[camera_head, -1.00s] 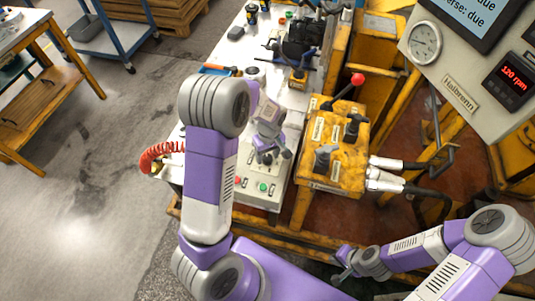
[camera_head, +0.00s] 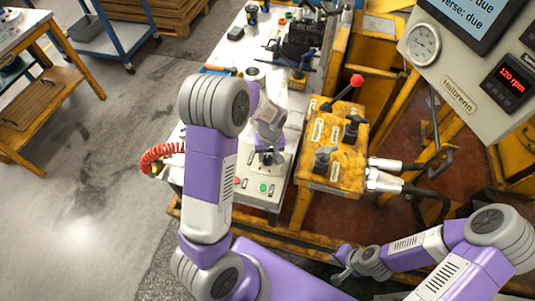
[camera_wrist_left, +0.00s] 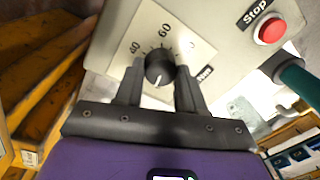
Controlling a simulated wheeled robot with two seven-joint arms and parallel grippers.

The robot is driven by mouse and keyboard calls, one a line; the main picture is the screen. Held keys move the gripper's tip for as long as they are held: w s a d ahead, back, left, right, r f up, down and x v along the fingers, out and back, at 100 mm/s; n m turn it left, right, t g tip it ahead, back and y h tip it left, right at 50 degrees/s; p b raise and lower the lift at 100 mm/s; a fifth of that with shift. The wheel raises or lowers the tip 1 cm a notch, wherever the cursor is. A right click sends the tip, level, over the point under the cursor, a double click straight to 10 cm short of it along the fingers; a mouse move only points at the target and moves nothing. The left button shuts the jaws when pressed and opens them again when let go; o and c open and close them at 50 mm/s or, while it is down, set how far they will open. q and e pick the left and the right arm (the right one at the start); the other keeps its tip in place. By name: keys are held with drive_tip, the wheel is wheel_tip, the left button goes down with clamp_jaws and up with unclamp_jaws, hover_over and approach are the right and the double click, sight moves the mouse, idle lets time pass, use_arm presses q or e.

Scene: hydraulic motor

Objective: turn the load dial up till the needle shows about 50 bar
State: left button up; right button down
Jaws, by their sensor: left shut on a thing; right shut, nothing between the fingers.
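In the left wrist view the load dial is a small black knob (camera_wrist_left: 158,66) with a white mark, on a pale scale plate (camera_wrist_left: 125,52) with numbers including 40 and 60. The white mark points down towards my gripper. My left gripper (camera_wrist_left: 160,76) is shut on the knob, one finger on each side. In the head view my left gripper (camera_head: 271,157) is over the pale control box (camera_head: 254,199) and hides the dial. The round pressure gauge (camera_head: 423,42) is at the upper right; its needle is too small to read surely. My right gripper (camera_head: 342,274) is shut and empty, low in the view.
A red Stop button (camera_wrist_left: 270,30) is right of the dial. A green button (camera_head: 263,187) is on the box front. A yellow valve block (camera_head: 333,167) with levers stands to the right. A display (camera_head: 510,82) reads 120 rpm. Tools lie on the bench behind.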

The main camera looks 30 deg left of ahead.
sight(269, 158)
use_arm(q)
drive_tip(key=m, duration=0.4)
drive_tip(key=shift+m, duration=0.3)
drive_tip(key=shift+m+p, duration=0.35)
drive_tip(key=shift+m, duration=1.35)
drive_tip(key=shift+d, duration=0.1)
drive_tip(key=o, duration=1)
drive_tip(key=shift+o, duration=0.2)
drive_tip(key=r+p, duration=0.1)
drive_tip(key=r, duration=0.2)
drive_tip(key=r+p, duration=0.1)
drive_tip(key=r, duration=0.3)
drive_tip(key=shift+d+r, duration=0.2)
drive_tip(key=shift+r, duration=0.1)
